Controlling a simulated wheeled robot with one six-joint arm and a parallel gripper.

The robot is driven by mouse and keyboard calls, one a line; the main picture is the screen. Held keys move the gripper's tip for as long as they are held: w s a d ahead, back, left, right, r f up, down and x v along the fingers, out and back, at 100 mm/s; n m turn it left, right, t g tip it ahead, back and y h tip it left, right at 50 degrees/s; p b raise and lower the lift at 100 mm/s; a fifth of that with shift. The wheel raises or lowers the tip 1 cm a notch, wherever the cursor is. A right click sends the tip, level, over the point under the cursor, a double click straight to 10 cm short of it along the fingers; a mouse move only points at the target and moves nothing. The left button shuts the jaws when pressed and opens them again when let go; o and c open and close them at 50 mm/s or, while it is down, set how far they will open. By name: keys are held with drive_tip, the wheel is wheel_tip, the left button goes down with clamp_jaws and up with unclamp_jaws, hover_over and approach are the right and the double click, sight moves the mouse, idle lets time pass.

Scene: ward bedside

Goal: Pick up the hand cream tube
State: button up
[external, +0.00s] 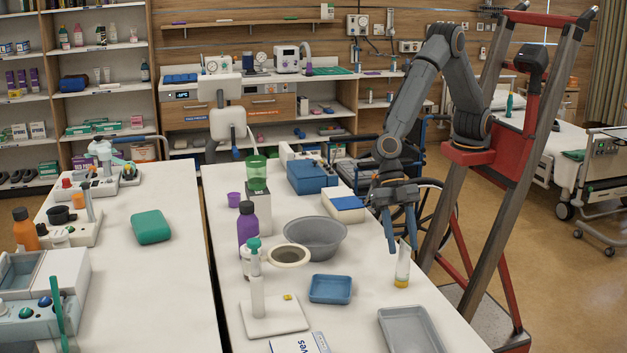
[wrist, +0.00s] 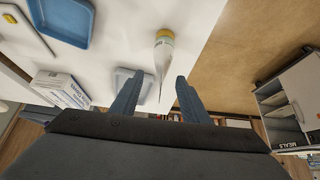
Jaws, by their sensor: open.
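The hand cream tube (external: 402,266) stands upright on its yellow cap near the right edge of the white table. It is pale with a narrow flat top end. In the wrist view the tube (wrist: 162,52) shows with its yellow cap at the top and its thin end pointing down between my fingers. My gripper (external: 402,250) is open, with its blue fingers pointing down just above and around the tube's upper end. In the wrist view the fingertips of my gripper (wrist: 158,82) are on either side of the tube's line, apart from it.
A blue tray (external: 331,289) lies left of the tube, and a grey tray (external: 411,331) lies in front of it. A grey bowl (external: 315,238) and a white box with blue (external: 346,207) stand farther back. The table edge is close on the right.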

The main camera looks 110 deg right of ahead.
sight(408, 267)
drive_tip(key=shift+p+x, duration=0.55)
drive_tip(key=shift+x, duration=1.2)
drive_tip(key=shift+s, duration=0.15)
drive_tip(key=shift+c, duration=0.3)
drive_tip(key=shift+d, duration=0.1)
clamp_jaws()
